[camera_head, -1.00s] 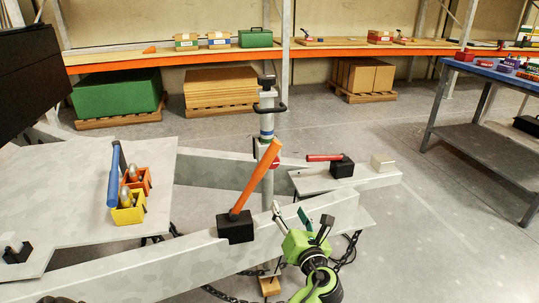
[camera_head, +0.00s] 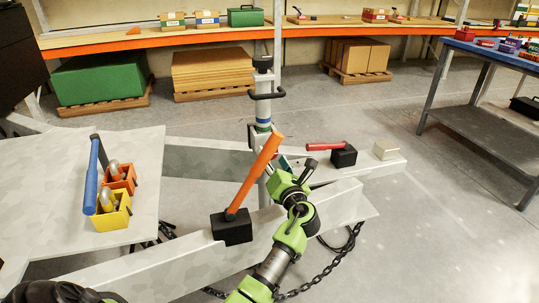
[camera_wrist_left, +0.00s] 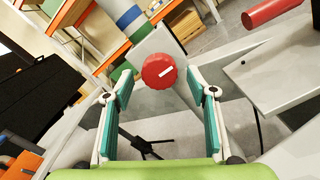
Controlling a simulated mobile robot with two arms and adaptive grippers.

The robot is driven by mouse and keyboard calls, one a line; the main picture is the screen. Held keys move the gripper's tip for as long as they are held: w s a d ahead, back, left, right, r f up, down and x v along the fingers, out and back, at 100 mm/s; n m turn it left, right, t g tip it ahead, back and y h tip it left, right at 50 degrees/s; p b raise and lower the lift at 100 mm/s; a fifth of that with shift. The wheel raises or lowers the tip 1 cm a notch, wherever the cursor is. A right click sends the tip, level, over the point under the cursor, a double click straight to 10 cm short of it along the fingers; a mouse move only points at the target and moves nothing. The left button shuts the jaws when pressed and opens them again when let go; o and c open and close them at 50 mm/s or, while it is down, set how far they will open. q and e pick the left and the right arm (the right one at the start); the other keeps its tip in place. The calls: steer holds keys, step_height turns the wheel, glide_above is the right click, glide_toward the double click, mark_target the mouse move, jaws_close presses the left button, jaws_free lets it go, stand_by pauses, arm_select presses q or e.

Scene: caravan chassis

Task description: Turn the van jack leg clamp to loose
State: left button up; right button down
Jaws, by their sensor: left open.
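The jack leg clamp is a round red knob (camera_wrist_left: 158,71) with a white mark on its face. It shows in the left wrist view, on the side of the grey jack post. My left gripper (camera_head: 291,170) is open beside the post. In the left wrist view its teal-padded fingers (camera_wrist_left: 160,98) are spread, with the knob appearing between and beyond the tips. Contact is not visible. My right gripper is not in view.
The grey chassis beam (camera_head: 340,202) and a chain (camera_head: 335,262) lie below.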

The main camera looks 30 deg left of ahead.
arm_select(q)
steer(key=shift+b+x, duration=0.3)
steer(key=shift+x, duration=1.65)
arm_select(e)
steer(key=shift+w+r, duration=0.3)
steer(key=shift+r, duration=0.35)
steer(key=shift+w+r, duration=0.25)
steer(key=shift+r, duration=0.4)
arm_select(q)
steer(key=c, duration=1.1)
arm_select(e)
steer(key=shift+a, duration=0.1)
